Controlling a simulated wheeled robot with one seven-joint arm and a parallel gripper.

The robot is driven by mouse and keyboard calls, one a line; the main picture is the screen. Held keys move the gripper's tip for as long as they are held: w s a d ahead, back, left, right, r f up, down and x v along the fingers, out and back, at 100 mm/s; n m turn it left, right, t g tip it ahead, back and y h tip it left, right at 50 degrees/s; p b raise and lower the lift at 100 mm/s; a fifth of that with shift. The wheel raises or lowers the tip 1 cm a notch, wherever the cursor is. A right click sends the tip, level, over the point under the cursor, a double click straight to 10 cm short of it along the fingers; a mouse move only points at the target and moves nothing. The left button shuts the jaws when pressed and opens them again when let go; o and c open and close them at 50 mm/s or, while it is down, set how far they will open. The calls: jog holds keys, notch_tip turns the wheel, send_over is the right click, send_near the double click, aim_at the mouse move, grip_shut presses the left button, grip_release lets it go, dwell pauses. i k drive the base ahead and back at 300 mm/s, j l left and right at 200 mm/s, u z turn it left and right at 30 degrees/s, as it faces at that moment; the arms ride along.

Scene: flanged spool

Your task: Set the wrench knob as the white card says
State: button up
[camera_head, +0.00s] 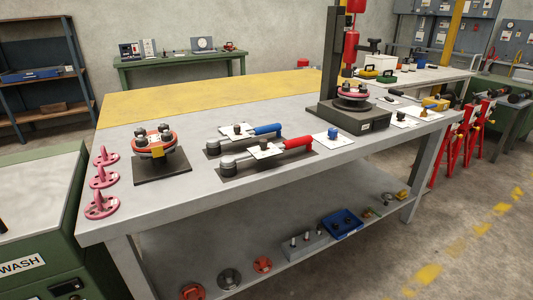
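Two torque-wrench-like tools lie on dark plates on the grey workbench. The farther one has a blue handle (268,129), the nearer one a red handle (298,142). Each has a white plate across its middle with a small dark knob on top: the blue one's knob (238,129) and the red one's knob (263,146). More white cards (402,121) lie farther right. Any writing or knob marks are too small to read. My gripper is not in view.
A flanged spool (156,143) with bolts sits on a dark plate at left, beside several pink flanged parts (101,205). A press (350,115) holding another spool stands at the back right. The workbench (200,195) is bare along its front edge. A lower shelf holds parts.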

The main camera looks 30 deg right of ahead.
aim_at(263, 142)
jog(key=i+l, duration=0.3)
jog(key=i, duration=0.15)
jog(key=i+l, duration=0.25)
jog(key=i, duration=0.2)
jog(key=i+l, duration=0.3)
jog(key=i, duration=0.15)
